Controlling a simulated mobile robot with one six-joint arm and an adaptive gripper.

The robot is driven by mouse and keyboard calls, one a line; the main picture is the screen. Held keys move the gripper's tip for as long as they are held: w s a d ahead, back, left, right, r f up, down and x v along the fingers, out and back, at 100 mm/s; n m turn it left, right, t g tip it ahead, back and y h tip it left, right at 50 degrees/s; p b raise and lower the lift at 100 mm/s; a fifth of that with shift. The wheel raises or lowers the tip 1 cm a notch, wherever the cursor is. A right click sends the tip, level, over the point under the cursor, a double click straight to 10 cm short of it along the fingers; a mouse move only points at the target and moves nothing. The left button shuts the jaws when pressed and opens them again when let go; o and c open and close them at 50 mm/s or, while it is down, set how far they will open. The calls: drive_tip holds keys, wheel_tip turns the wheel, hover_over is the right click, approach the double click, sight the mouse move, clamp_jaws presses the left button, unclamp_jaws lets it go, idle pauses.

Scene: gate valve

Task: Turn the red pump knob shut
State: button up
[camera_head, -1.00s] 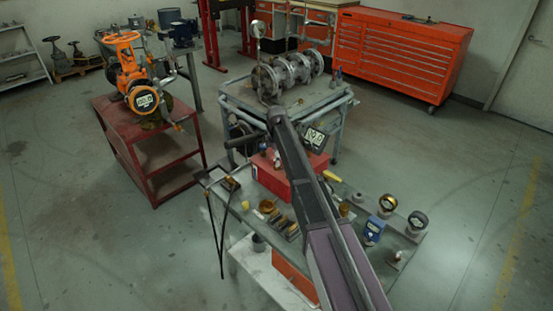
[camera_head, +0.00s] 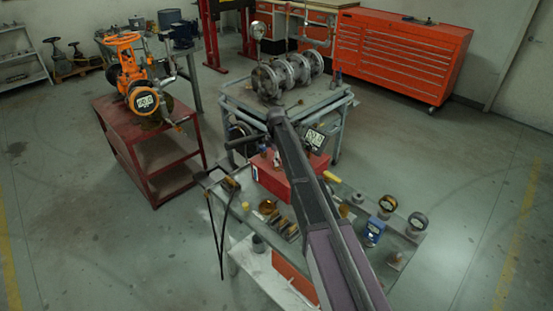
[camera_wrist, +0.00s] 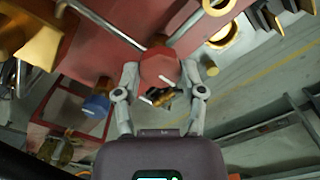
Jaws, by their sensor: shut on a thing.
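The red knob (camera_wrist: 160,68), with faceted sides, is at the centre of the wrist view, in front of a red metal surface. My gripper (camera_wrist: 161,76) has one finger on each side of the knob and is shut on it. A pale pin and a brass-coloured part show just below the knob. In the head view a red box (camera_head: 283,178) sits on the front bench, partly behind my arm.
Gauges (camera_head: 388,203) and small brass parts lie on the front bench (camera_head: 408,238). A flanged valve (camera_head: 268,80) is on the cart behind. An orange valve (camera_head: 128,65) stands on a red cart at left.

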drive_tip(key=o, duration=1.1)
drive_tip(key=shift+o, duration=0.2)
drive_tip(key=shift+n, duration=0.5)
wheel_tip(320, 180, up, 14)
drive_tip(key=p, duration=1.4)
drive_tip(key=s+d+f+m+b, duration=0.4)
drive_tip(key=s+d+m, duration=0.1)
drive_tip(key=s, duration=0.4)
drive_tip(key=s+d+f+m+b, duration=0.5)
drive_tip(key=s+d, duration=0.1)
drive_tip(key=s, duration=0.3)
drive_tip(key=s+d+f+m+b, duration=0.4)
drive_tip(key=s+d+m, duration=0.1)
drive_tip(key=s, duration=0.5)
drive_tip(key=shift+d+f+m, duration=0.15)
drive_tip(key=shift+f+m, duration=0.15)
drive_tip(key=shift+m, duration=0.2)
